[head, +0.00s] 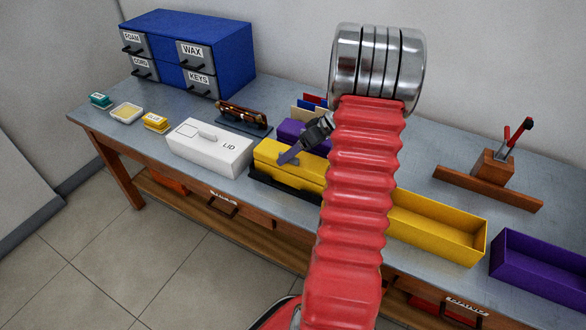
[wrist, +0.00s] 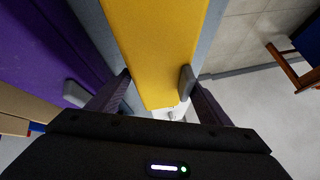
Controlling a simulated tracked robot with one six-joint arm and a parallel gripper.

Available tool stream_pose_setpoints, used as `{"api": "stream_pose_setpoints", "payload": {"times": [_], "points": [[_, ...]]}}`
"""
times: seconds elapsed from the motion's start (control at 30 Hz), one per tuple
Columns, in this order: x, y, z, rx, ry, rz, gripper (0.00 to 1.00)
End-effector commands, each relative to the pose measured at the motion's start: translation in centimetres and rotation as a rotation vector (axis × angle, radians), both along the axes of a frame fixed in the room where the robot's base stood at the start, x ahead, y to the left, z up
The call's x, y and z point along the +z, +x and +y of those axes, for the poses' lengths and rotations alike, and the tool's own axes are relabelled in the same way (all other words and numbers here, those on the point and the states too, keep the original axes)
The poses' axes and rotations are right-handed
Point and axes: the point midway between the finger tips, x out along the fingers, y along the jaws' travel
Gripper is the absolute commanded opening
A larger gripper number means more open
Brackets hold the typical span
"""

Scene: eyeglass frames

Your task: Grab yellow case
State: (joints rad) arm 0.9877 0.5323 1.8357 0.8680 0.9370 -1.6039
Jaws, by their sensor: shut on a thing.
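The yellow case (head: 272,154) is a long closed box in the middle of the bench, over a black base (head: 262,182). My gripper (head: 289,156) reaches down onto it from the right and is shut on it. In the wrist view, my gripper (wrist: 155,82) has one finger at each side of the yellow case (wrist: 158,42). My red arm hides the right end of the case in the head view. I cannot tell whether the case is lifted clear of its base.
A white box marked LID (head: 208,150) stands left of the case. A purple case (head: 292,131) lies close behind it. An open yellow bin (head: 462,248) and an open purple bin (head: 552,282) are to the right. Eyeglasses (head: 243,114) sit behind the white box.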

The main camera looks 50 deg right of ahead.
Motion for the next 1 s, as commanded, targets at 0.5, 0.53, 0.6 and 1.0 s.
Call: {"api": "stream_pose_setpoints", "payload": {"times": [0.5, 0.53, 0.6, 1.0], "points": [[-0.2, -0.1, 0.2, 0.001, 0.005, 0.004, 0.09], [-0.2, -0.1, 0.2, 0.000, 0.005, 0.005, 0.09], [-0.2, -0.1, 0.2, 0.001, 0.006, 0.005, 0.09], [4.1, 0.0, 0.1, 0.000, 0.002, 0.000, 0.06]]}}
